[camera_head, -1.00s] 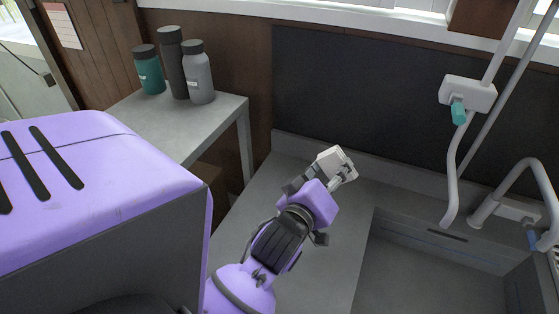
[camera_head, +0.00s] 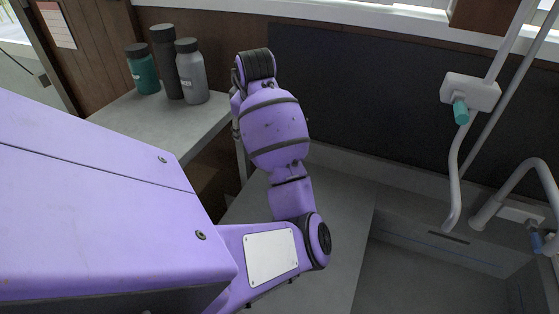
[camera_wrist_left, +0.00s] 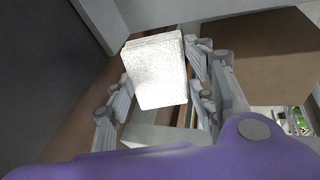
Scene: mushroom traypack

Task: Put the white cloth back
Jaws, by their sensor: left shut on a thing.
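The white cloth (camera_wrist_left: 157,72) is a folded, thick, rough-textured block in the left wrist view. My left gripper (camera_wrist_left: 160,92) is shut on it, with the grey linked fingers on either side of it. In the head view my purple left arm rises over the counter, and the gripper and cloth are hidden from sight there. My right gripper is not in view.
A side table (camera_head: 150,128) at the left holds a teal bottle (camera_head: 144,72), a black bottle (camera_head: 166,62) and a grey bottle (camera_head: 192,75). A grey counter (camera_head: 335,215) leads to a sink (camera_head: 420,285) with a tap (camera_head: 515,190) at the right. Brown box-like surfaces (camera_wrist_left: 270,55) show in the wrist view.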

